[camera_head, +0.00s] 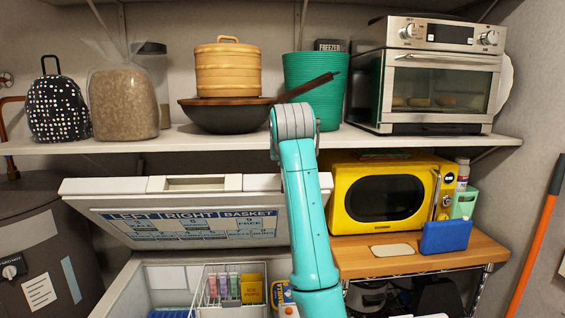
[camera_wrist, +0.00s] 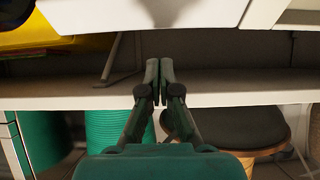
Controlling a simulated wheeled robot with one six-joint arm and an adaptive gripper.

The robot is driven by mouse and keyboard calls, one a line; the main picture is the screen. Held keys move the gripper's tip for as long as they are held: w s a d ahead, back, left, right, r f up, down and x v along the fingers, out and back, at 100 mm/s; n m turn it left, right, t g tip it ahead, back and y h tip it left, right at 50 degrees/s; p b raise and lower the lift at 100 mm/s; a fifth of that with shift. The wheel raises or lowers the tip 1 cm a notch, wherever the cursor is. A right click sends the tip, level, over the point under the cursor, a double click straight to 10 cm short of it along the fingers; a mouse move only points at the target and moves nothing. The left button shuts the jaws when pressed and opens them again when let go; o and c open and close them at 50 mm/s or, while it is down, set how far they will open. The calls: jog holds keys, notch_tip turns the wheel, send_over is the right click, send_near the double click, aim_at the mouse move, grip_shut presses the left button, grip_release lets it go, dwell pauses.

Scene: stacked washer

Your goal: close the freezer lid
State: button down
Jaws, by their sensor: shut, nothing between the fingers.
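The white freezer lid (camera_head: 235,222) stands open and tilted in the head view, its labelled inner face toward me. A recessed grip (camera_head: 195,183) shows along its upper edge. The open chest freezer (camera_head: 125,297) is below it. The wrist view looks upside down, and the lid (camera_wrist: 140,14) appears there along the top. My gripper (camera_wrist: 160,84) is shut and empty. Its fingertips appear against the shelf edge in the wrist view, apart from the lid in the picture; contact with the shelf cannot be told. In the head view my arm hides the gripper and part of the lid.
A shelf (camera_head: 200,143) above the lid holds a wok (camera_head: 228,117), a bamboo steamer (camera_head: 228,70), a green bin (camera_head: 318,85) and a toaster oven (camera_head: 435,78). A yellow microwave (camera_head: 388,197) stands right of my arm. A wire basket (camera_head: 231,309) with colourful packs sits inside the freezer.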

jog(key=x, duration=0.8)
jog(key=shift+f, duration=0.1)
